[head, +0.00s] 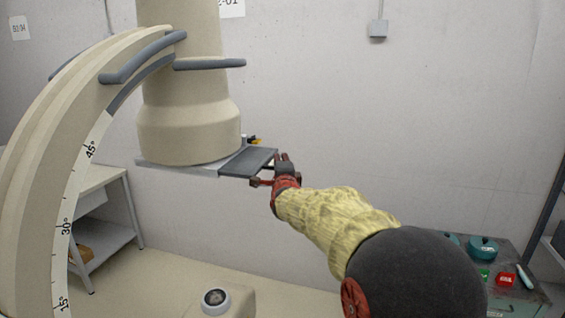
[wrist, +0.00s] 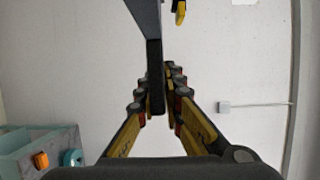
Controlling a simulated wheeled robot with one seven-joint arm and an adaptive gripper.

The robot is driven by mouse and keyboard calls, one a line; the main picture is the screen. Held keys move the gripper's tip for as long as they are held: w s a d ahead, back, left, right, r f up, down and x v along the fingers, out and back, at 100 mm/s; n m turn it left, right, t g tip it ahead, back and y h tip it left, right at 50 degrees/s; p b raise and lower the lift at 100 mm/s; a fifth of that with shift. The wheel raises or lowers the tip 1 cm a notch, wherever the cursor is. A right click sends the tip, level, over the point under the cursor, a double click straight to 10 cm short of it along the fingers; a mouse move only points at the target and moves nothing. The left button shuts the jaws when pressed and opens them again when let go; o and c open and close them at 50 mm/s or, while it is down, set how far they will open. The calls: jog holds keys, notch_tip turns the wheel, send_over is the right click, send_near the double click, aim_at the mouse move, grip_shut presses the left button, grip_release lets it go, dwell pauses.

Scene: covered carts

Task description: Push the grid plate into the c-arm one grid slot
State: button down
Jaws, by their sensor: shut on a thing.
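The grid plate (head: 248,162) is a flat dark grey plate, held roughly level beside the beige c-arm head (head: 190,130). Its left part meets the light grey slot frame (head: 178,170) under that head; how deep it sits inside is hidden. My gripper (head: 270,171) is at the plate's right, outer end, with its red and dark fingers shut on that edge. In the wrist view, the plate (wrist: 155,80) shows as a dark bar running between the fingers of my gripper (wrist: 165,82).
The curved c-arm (head: 45,170) with angle marks fills the left. A grey table (head: 100,185) stands behind it. A dark cart (head: 505,295) with teal pots, a red item and a green item is at lower right.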

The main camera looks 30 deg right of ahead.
aim_at(249, 171)
jog(key=shift+w+a+r+p, duration=0.1)
jog(key=shift+w+a+p, duration=0.8)
jog(key=shift+w+a, duration=0.95)
jog(key=shift+w+a+p, duration=0.85)
jog(key=shift+w+a, duration=0.65)
jog(key=shift+w, duration=0.55)
dwell(0.7)
jog(key=c, duration=1.8)
grip_release()
jog(key=shift+c, duration=0.2)
jog(key=shift+f, duration=0.2)
jog(key=v, duration=1.2)
jog(key=shift+r, duration=0.1)
